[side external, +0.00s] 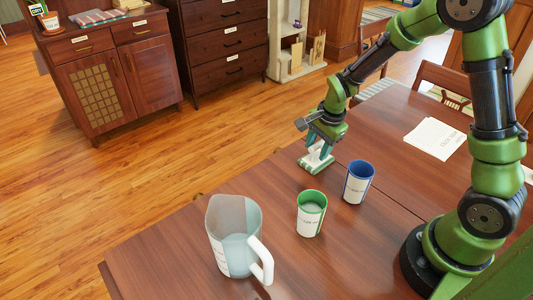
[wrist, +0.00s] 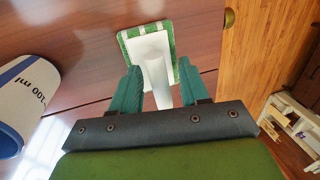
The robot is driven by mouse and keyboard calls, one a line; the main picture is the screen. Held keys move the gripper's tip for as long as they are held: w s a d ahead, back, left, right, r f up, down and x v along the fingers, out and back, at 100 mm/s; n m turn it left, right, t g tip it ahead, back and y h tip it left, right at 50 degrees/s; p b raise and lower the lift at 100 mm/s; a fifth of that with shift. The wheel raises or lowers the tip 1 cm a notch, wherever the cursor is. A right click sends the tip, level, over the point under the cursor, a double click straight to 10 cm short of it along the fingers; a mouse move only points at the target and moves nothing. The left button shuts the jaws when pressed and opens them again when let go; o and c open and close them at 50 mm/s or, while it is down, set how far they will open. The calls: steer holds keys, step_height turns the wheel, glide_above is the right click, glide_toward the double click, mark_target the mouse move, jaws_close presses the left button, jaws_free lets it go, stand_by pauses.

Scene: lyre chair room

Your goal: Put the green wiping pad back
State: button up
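The green wiping pad (side external: 316,164) lies on the wooden table near its far left edge. It has a green base with white stripes and a white upright handle. In the wrist view the pad (wrist: 128,41) is straight ahead, its white handle (wrist: 155,70) standing up between my fingers. My gripper (side external: 319,146) is just above the pad. In the wrist view my gripper (wrist: 161,78) is open, with its two teal fingers on either side of the handle and a visible gap on each side.
A green-rimmed cup (side external: 311,214) and a blue-rimmed cup (side external: 358,182) stand near the pad. A clear measuring jug (side external: 236,238) with a white handle stands at the table's front left. White papers (side external: 434,138) lie at the back right. Wooden cabinets (side external: 118,68) stand across the floor.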

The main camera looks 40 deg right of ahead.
mark_target(323, 163)
step_height(323, 163, up, 12)
steer(key=s, duration=0.2)
steer(key=s+a+r+n+t+y, duration=0.1)
steer(key=s+a+r+n+t, duration=0.1)
steer(key=s+n, duration=0.5)
steer(key=s+a+r+n+t+y, duration=0.1)
steer(key=s+a+r+n+t, duration=0.2)
steer(key=s+a+r+n, duration=0.2)
step_height(323, 163, up, 2)
steer(key=shift+s+a+r+n, duration=0.1)
steer(key=shift+s+a+n, duration=0.1)
steer(key=shift+s+n, duration=0.8)
steer(key=shift+w, duration=0.1)
